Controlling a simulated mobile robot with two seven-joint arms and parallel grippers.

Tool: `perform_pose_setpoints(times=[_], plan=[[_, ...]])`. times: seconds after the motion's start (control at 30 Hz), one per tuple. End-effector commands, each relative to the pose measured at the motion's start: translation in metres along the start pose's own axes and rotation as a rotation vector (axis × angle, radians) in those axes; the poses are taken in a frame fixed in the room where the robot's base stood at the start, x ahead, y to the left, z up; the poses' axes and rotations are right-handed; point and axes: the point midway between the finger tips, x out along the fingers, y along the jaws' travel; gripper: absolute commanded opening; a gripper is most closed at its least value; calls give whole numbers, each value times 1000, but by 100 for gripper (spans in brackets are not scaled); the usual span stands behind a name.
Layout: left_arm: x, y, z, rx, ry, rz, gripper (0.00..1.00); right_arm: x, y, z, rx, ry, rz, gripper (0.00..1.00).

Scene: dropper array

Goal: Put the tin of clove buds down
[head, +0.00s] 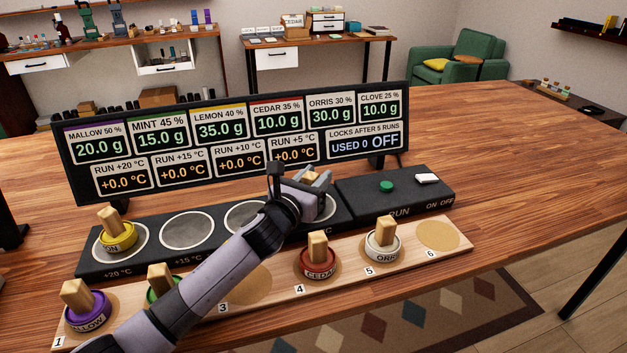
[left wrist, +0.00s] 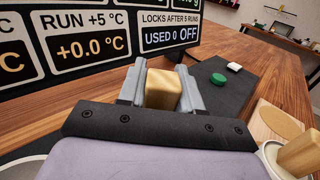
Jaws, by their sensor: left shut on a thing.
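My left gripper (head: 314,180) is shut on a wooden grip block (left wrist: 163,90), over the rightmost round plate (head: 327,208) of the black heater strip. The block's tin is hidden behind my gripper and arm, so its label does not show. I cannot tell whether the tin touches the plate. Place 6 (head: 438,236) on the wooden rack is empty. My right gripper is not in view.
The yellow lemon tin (head: 118,238) sits on the leftmost plate; two middle plates are bare. The rack (head: 345,282) holds mallow (head: 87,306), mint (head: 160,285), cedar (head: 318,262) and orris (head: 382,246) tins. The display (head: 240,140) stands behind, the run box (head: 395,192) at right.

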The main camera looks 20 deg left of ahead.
Motion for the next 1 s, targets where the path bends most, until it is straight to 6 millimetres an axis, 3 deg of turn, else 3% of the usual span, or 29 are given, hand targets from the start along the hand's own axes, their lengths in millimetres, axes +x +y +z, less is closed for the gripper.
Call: perform_pose_setpoints(times=[0.17,0.2,0.27,0.67,1.0], plan=[[0,0,-4,2,-1,0,1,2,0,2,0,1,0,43],[0,0,-3,2,0,0,44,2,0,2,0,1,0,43],[0,0,-3,1,0,0,60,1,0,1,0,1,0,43],[-1,0,2,-1,1,0,60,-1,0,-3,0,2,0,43],[-44,0,-1,1,2,-1,60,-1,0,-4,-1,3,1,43]])
